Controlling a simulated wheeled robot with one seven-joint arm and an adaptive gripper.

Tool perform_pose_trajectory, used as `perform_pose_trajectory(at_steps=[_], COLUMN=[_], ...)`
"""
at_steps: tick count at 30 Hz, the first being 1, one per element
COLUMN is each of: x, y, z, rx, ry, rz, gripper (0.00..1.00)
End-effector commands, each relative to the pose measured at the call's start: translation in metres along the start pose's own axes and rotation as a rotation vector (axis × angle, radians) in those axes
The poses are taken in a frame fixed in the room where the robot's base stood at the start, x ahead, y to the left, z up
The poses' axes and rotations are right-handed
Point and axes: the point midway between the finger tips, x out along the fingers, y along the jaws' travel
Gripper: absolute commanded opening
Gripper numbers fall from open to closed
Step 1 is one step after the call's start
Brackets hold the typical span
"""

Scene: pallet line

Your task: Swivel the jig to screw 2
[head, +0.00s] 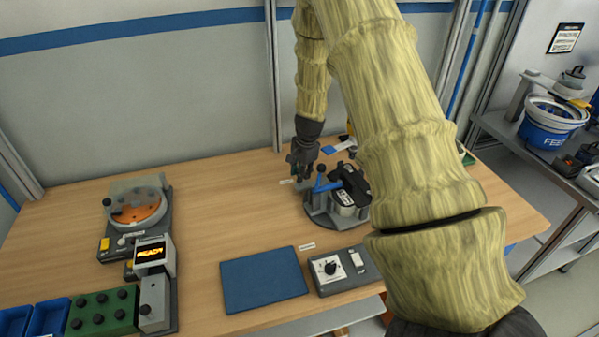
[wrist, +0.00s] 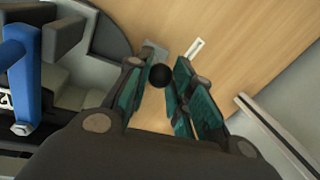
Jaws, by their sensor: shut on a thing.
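The jig (head: 322,217) is a round grey turntable on the wooden bench, with a blue clamp (head: 322,181) and a dark part on it. In the wrist view the jig's grey disc (wrist: 108,32) fills the upper left, with the blue clamp (wrist: 22,75) at the left edge. A black ball knob (wrist: 160,75) shows between my fingers beside the disc. My gripper (head: 301,172) is at the left rear of the jig and points down. In the wrist view my gripper (wrist: 157,92) is shut on the knob. My arm hides the jig's right side; screw 2 cannot be made out.
A blue mat (head: 263,280) and a control box with a dial (head: 341,271) lie in front of the jig. A feeder with an orange bowl (head: 137,208) and a "READY" display (head: 150,254) stand at left. Bench between feeder and jig is clear.

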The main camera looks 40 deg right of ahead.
Motion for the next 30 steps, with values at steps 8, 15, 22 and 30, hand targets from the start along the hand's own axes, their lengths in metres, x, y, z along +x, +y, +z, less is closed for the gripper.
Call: perform_pose_trajectory(at_steps=[8,15,22,30], x=[0.0,-0.002,-0.026,-0.073], y=[0.0,-0.001,-0.001,-0.001], z=[0.001,0.001,0.001,0.001], rx=[-0.002,-0.002,-0.003,-0.003], ry=[0.0,0.0,0.0,0.0], rz=[0.001,0.0,-0.001,-0.001], gripper=[0.46,0.46,0.46,0.46])
